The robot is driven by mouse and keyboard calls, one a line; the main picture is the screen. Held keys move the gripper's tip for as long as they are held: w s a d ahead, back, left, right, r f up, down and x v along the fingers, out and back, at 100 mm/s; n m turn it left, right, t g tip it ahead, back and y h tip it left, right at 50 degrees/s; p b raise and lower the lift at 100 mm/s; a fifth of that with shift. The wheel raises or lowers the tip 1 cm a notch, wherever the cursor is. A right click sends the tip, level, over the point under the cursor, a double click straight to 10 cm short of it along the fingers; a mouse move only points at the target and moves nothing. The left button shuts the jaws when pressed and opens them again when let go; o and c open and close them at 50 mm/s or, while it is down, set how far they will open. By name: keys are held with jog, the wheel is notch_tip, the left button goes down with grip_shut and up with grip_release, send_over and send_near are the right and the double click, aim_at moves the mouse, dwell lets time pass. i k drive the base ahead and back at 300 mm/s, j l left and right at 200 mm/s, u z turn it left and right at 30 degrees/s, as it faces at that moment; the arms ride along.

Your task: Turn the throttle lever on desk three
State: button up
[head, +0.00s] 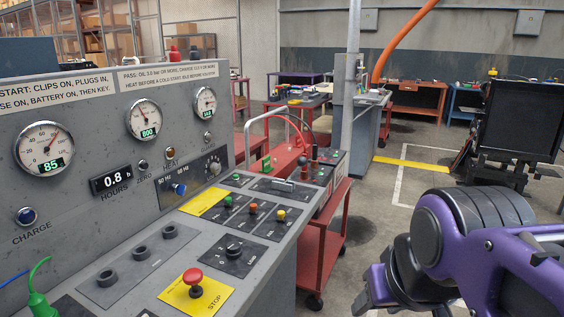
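A grey control desk (262,249) with a sloped gauge panel (85,120) fills the left and middle. I see no desk number and no label marking a throttle lever. A short grey handle (284,185) lies on a dark plate at the desk's far end. Upright levers with a red tip (315,152) and dark tips stand just beyond the desk. My purple and black arm is at the lower right, apart from the desk. My gripper's fingertips are not in view.
A red mushroom stop button (193,279) stands on the desk's near yellow plate. A red cart (320,240) stands against the desk's far end. A grey pole (350,75) rises behind it. Open floor (385,215) lies between the cart and a black screen (518,122) at right.

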aim_at(301, 161)
jog(key=i+l+u, duration=0.1)
jog(key=i+l, duration=0.35)
jog(key=i+l+u, duration=0.1)
jog(key=i+l, duration=0.3)
jog(key=i+l+u, duration=0.1)
jog(key=i+l, duration=0.3)
jog(key=l, duration=0.2)
